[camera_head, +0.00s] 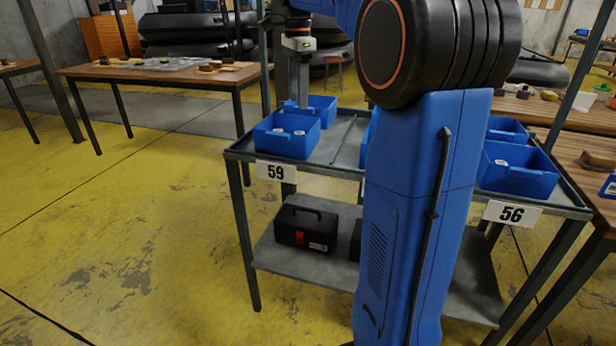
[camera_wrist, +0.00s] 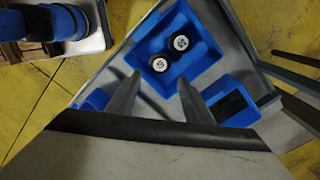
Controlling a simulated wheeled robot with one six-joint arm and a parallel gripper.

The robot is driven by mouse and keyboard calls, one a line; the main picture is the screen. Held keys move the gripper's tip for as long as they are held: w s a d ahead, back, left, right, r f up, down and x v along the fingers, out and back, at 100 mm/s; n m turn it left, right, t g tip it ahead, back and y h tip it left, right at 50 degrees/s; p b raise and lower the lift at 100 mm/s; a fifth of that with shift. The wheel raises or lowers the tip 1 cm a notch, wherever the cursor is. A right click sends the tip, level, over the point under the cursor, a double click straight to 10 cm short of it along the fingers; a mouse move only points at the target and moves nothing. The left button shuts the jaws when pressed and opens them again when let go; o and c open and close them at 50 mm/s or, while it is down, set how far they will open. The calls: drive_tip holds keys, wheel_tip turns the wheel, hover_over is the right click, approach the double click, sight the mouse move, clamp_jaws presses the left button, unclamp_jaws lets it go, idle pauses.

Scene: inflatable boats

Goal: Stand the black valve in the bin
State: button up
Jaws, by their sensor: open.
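A blue bin (camera_head: 286,145) stands at the left front corner of the upper shelf, above the label 59. It also shows in the wrist view (camera_wrist: 210,62). Two black valves with round white labelled tops stand in it side by side, the first valve (camera_wrist: 159,64) nearer my fingers and the second valve (camera_wrist: 181,43) farther off. Their tops face up. My gripper (camera_head: 302,104) hangs over this bin, pointing down. In the wrist view my gripper (camera_wrist: 159,79) is open and empty, its fingertips to either side of the nearer valve's image. The gap in height is hard to tell.
Another blue bin (camera_head: 325,109) stands just behind. In the wrist view, a bin at right (camera_wrist: 241,115) has something dark inside. More bins (camera_head: 517,178) stand at the shelf's right end, above label 56. A black toolbox (camera_head: 306,229) lies on the lower shelf.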

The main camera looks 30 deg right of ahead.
drive_tip(key=s+a+f+n+t, duration=0.1)
drive_tip(key=s+a+f+n, duration=0.4)
drive_tip(key=s, duration=0.5)
drive_tip(key=s+a+f+n+t, duration=0.2)
drive_tip(key=s+a+f+n, duration=0.3)
drive_tip(key=s+f+n, duration=0.3)
drive_tip(key=s+a+f+n+t, duration=0.1)
drive_tip(key=s+a+f+n, duration=0.4)
drive_tip(key=s, duration=0.7)
wheel_tip(320, 180, down, 5)
drive_tip(key=n, duration=0.2)
drive_tip(key=shift+s+a+r+n+t, duration=0.2)
drive_tip(key=shift+a+n+t, duration=0.1)
drive_tip(key=shift+t, duration=0.1)
